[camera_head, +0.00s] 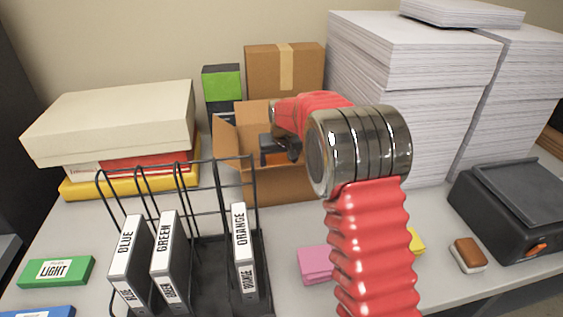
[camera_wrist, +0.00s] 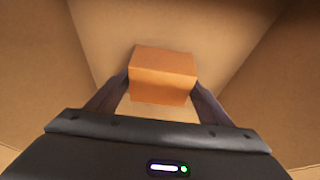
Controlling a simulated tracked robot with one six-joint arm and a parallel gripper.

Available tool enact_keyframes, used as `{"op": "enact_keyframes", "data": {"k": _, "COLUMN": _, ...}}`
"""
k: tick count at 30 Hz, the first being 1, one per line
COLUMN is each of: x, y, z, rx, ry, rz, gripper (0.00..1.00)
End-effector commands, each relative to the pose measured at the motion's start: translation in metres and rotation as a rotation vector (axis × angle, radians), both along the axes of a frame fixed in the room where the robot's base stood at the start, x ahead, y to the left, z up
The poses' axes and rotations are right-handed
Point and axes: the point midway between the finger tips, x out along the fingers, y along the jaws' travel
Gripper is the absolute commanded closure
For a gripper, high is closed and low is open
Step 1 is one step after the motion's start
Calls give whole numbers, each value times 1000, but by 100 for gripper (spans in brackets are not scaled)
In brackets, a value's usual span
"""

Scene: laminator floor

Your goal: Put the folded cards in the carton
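The open brown carton (camera_head: 285,191) stands at the back middle with a flap out to its left. My gripper (camera_head: 277,154) is over its opening. In the wrist view my gripper (camera_wrist: 162,90) has its fingers against both sides of an orange block (camera_wrist: 163,76). The carton walls (camera_wrist: 40,60) surround it in that view. The block also shows as an orange patch in the head view (camera_head: 274,158). I cannot tell if this block is the folded cards. A pink stack (camera_head: 315,263) lies on the table, and a yellow piece (camera_head: 417,241) shows partly behind my arm.
A black wire rack (camera_head: 205,262) with blue, green and orange labelled boxes stands in front left of the carton. Tall paper stacks (camera_head: 400,75) stand at right, a black device (camera_head: 515,205) in front. A brown-and-white eraser-like block (camera_head: 468,253) lies nearby. Cream box (camera_head: 110,120) stands left.

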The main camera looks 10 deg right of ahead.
Motion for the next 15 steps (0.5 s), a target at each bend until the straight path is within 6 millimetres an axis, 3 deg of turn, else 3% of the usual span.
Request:
{"op": "enact_keyframes", "data": {"k": 5, "x": 0, "y": 0, "z": 0, "rx": 0, "ry": 0, "rz": 0, "gripper": 15}}
{"op": "enact_keyframes", "data": {"k": 15, "x": -1, "y": 0, "z": 4, "rx": 0, "ry": -1, "rz": 0, "gripper": 15}}
